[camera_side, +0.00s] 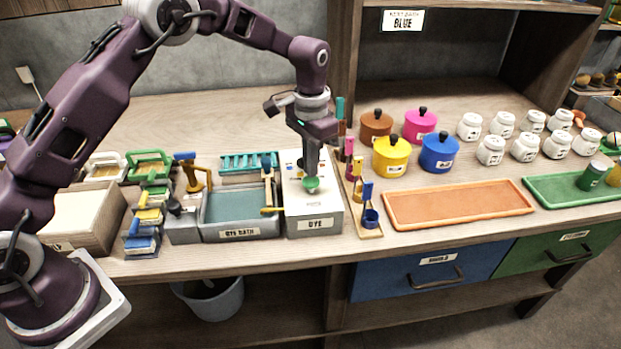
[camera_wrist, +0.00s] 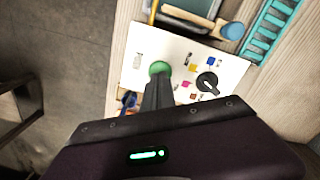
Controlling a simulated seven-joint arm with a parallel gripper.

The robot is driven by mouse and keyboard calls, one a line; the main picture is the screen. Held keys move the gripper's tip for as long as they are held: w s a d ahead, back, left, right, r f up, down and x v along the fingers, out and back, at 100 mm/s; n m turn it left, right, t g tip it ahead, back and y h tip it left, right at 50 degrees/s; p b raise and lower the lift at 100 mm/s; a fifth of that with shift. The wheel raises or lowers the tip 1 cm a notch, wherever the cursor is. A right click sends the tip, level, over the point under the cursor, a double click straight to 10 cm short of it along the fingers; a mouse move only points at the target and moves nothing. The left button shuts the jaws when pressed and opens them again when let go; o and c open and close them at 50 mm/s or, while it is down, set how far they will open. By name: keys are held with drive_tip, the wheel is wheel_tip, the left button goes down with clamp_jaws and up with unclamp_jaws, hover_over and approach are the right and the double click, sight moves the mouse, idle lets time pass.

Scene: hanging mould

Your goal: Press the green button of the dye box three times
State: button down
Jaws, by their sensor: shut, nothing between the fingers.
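The dye box (camera_side: 316,214) is a pale box labelled DYE on the bench, right of the dye bath. Its round green button (camera_side: 311,185) is on the top near the front. My gripper (camera_side: 311,176) is shut and points straight down, its tips right over the button; I cannot tell whether they touch it. In the wrist view the green button (camera_wrist: 160,68) shows just beyond the tips of my gripper (camera_wrist: 158,78). The box top (camera_wrist: 205,58) there also carries a black knob (camera_wrist: 207,82) and small coloured marks.
The dye bath (camera_side: 240,232) stands directly left of the box. A wooden rack (camera_side: 368,233) with coloured tools stands close on the right. Farther right are an orange tray (camera_side: 455,207), coloured lidded pots (camera_side: 391,157) and several white jars (camera_side: 490,152).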

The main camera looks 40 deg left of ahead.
drive_tip(key=shift+f, duration=0.1)
drive_tip(key=shift+f, duration=0.5)
idle(1.1)
drive_tip(key=shift+f, duration=0.1)
drive_tip(key=shift+f, duration=0.75)
drive_tip(key=shift+r, duration=0.85)
